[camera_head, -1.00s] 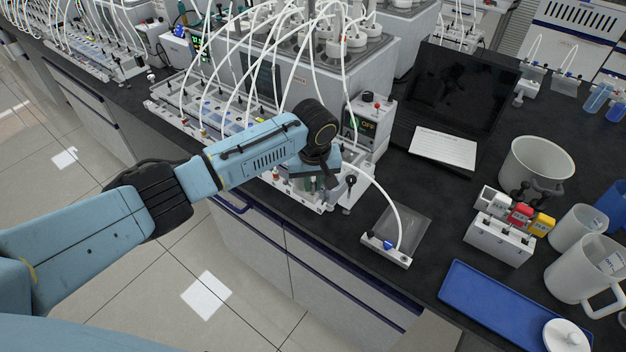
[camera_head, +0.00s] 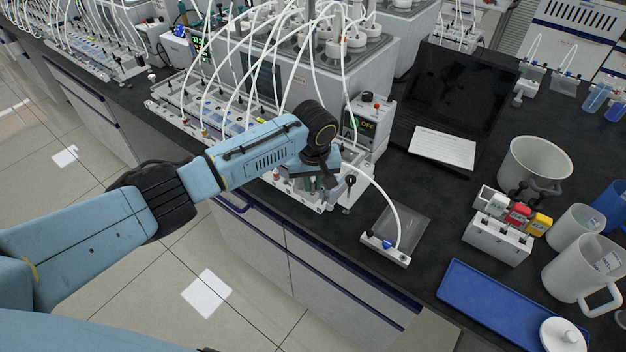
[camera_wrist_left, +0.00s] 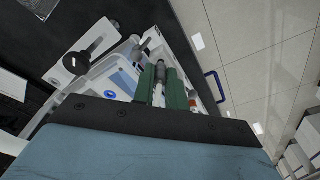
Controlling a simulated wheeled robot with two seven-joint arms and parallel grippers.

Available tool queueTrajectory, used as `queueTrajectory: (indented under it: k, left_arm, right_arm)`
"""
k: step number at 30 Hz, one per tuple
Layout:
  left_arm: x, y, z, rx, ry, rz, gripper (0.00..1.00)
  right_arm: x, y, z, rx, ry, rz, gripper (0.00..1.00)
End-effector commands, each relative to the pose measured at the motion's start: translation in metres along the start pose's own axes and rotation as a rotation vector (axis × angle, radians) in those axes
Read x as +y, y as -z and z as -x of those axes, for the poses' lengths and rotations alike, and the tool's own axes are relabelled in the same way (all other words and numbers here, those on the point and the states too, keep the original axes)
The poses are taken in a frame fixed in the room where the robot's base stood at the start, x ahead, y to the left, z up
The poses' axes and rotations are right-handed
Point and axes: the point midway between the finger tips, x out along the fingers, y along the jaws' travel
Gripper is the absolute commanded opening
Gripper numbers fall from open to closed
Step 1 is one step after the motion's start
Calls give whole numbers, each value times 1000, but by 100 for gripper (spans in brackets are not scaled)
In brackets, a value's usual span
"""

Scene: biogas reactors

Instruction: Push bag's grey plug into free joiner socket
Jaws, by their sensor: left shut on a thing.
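My left gripper (camera_head: 313,184) reaches over the front right corner of the reactor's tray. In the left wrist view its two green fingers (camera_wrist_left: 163,86) are shut on a small grey plug (camera_wrist_left: 160,70) with pale tubing below it. The bag (camera_head: 410,222) lies flat and clear on the black bench. Its white tube (camera_head: 384,192) arches from a white bar with a blue clip (camera_head: 388,246) towards the gripper. A grey and white fitting (camera_wrist_left: 140,54) stands beside the fingers in the wrist view; I cannot tell whether it is the free joiner socket. My right gripper does not show.
A black-knobbed post (camera_head: 350,183) stands close right of the gripper. A control box reading OFF (camera_head: 366,125) and a laptop (camera_head: 455,90) are behind. White tubes hang over the tray. A white rack (camera_head: 497,240), a pot (camera_head: 535,165) and a blue tray (camera_head: 500,305) stand right.

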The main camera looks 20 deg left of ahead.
Motion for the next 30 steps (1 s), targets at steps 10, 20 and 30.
queueTrajectory:
  k: [10,20,30]
  left_arm:
    - [-6,-6,-11,-18,16,2,0]
    - [-6,-6,-14,-18,16,2,0]
    - [-6,-6,-16,-18,15,2,0]
  right_arm:
    - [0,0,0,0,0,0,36]
    - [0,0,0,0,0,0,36]
    - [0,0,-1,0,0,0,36]
